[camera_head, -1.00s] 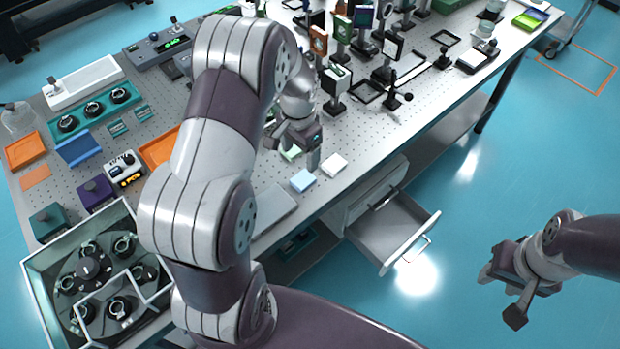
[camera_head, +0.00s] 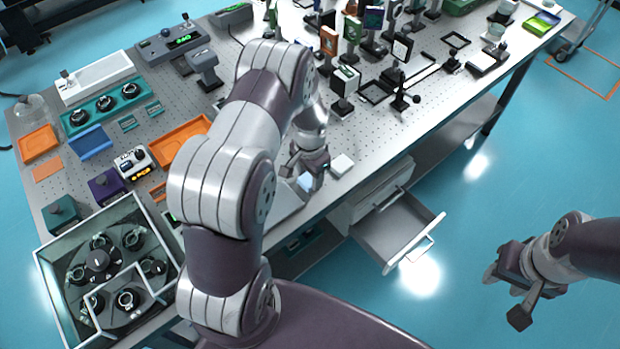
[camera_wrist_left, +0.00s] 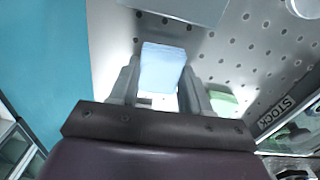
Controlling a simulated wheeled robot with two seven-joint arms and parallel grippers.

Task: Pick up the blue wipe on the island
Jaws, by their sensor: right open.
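The blue wipe (camera_head: 306,182) is a small pale blue square near the front edge of the island (camera_head: 372,139), partly hidden by my left gripper (camera_head: 308,178). In the left wrist view the wipe (camera_wrist_left: 162,68) lies between the two fingertips of my left gripper (camera_wrist_left: 160,82). The fingers stand apart, one on each side of it. Whether they touch or press it I cannot tell. My right gripper (camera_head: 512,290) is open and empty over the floor at the right, away from the island.
A white block (camera_head: 342,164) lies right of the wipe. A green piece (camera_wrist_left: 222,100) sits beside the right finger. Optical mounts (camera_head: 344,85) stand behind. An open drawer (camera_head: 398,232) juts from the front. A glass-walled box (camera_head: 105,268) is at the left end.

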